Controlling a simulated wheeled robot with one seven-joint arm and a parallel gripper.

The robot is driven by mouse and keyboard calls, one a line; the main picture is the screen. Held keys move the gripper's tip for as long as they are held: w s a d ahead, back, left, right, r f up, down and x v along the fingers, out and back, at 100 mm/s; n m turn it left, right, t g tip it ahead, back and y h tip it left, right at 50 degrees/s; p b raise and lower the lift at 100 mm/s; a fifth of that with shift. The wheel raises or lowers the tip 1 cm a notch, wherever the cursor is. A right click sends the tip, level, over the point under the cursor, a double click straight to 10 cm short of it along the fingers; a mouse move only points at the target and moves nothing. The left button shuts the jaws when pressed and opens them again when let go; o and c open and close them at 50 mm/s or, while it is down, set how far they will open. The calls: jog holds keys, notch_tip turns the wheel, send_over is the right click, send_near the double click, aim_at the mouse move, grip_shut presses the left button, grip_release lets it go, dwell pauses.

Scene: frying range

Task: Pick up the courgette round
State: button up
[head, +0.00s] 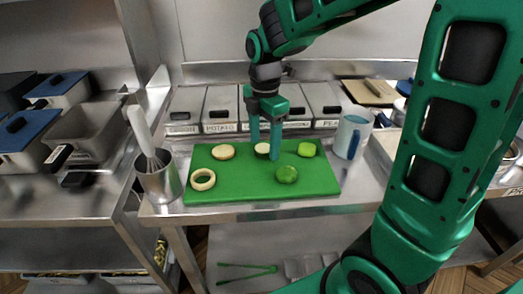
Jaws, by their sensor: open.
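The courgette round (262,148) is a small pale disc with a dark edge, lying near the back middle of the green cutting board (240,188). My gripper (264,151) points down over the board, its two teal fingers apart. The round shows between the fingertips, with the right finger nearest the camera partly beside it. I cannot tell whether either finger touches it. The fingers appear low, close to the board.

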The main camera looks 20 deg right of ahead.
jog(key=shift+f, duration=0.4)
jog(key=c, duration=0.9)
